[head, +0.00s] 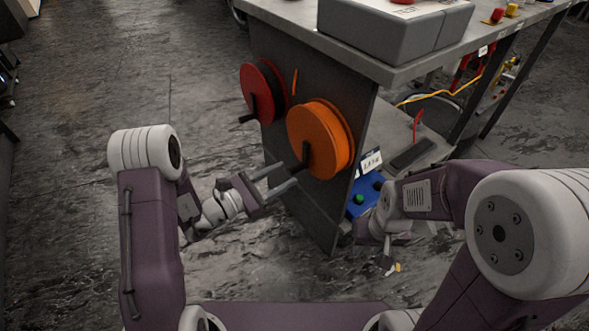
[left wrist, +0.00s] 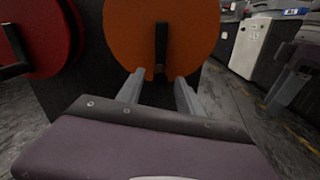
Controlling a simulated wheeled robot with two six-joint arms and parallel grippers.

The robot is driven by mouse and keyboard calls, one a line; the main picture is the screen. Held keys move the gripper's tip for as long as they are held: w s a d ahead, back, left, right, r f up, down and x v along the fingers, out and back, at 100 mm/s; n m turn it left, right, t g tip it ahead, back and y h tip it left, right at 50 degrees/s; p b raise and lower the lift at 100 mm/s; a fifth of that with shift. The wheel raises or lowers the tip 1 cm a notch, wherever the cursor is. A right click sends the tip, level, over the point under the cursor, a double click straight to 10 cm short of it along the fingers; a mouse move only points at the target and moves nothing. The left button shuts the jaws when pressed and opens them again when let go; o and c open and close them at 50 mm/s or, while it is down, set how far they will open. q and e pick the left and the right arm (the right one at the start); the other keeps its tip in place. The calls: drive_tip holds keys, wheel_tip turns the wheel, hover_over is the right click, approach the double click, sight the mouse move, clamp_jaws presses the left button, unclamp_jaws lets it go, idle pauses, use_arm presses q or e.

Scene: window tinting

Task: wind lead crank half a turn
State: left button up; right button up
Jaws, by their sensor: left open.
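An orange reel (head: 330,136) and a red reel (head: 259,88) are mounted on a dark side panel of the bench. Each has a black crank; which one is the lead crank is not marked. My left gripper (head: 288,174) is open, its fingers pointing at the orange reel's crank (head: 307,156). In the left wrist view this crank (left wrist: 161,45) hangs down the orange face, and its handle end lies between the two fingertips (left wrist: 159,88), with gaps showing on both sides. My right gripper (head: 388,262) hangs low at right; its jaws are too unclear to judge.
The bench top (head: 289,25) carries a grey case (head: 390,32). Below, a shelf holds a blue box (head: 362,197) with green buttons and a white label (head: 371,162). The red reel's crank (head: 249,118) sticks out left. Open floor (head: 80,100) lies left of the bench.

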sight(304, 165)
use_arm(q)
drive_tip(key=b+x, duration=0.1)
drive_tip(key=x, duration=0.4)
drive_tip(key=shift+d, duration=0.1)
clamp_jaws()
drive_tip(key=shift+f, duration=0.1)
idle(1.1)
